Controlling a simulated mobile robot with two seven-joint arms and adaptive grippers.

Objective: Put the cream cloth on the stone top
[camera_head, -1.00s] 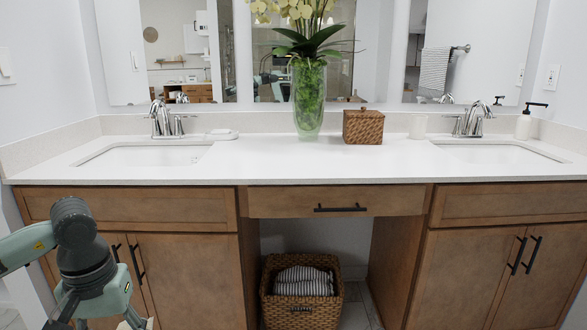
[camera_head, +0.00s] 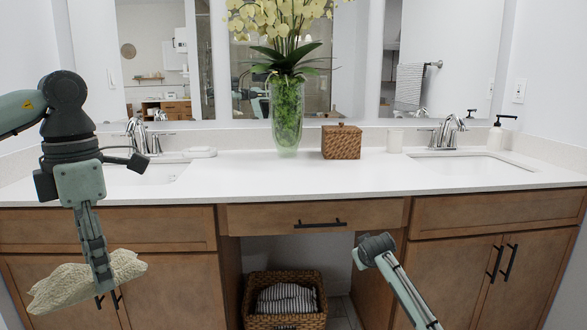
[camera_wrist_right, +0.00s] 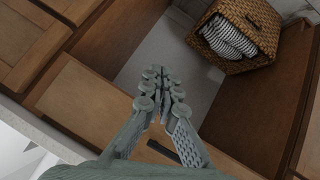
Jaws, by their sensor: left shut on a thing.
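The cream cloth (camera_head: 65,290) hangs bunched at the lower left of the head view, in front of the left cabinet doors. My left gripper (camera_head: 103,284) points down and is shut on it. The cloth is below the level of the stone top (camera_head: 270,178), in front of it and apart from it. The stone top is the long white counter across the head view. My right gripper (camera_wrist_right: 161,88) shows in the right wrist view with its fingers together and nothing between them, in front of the wooden cabinetry.
Sinks (camera_head: 474,163) lie at both ends. The counter's middle front is clear. A basket (camera_head: 284,318) sits below.

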